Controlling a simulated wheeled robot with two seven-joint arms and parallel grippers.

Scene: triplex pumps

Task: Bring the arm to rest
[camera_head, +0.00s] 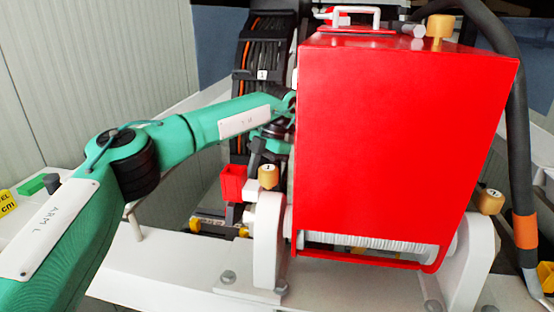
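My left arm (190,130), green with white plates marked "ARM L", reaches in from the left to the left side of a big red housing (400,140). Its wrist (276,130) is beside the housing's left edge, partly hidden by it. Dark parts below the wrist may belong to my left gripper. I cannot make out its fingertips, whether it is open or shut, or whether it touches anything. My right arm and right gripper are not in view.
A small red block (233,183) and a wooden knob marked 1 (268,177) are just below the wrist. A black hose (518,150) runs down the right. A cable-filled rack (262,60) stands behind. A corrugated wall (90,70) is at left.

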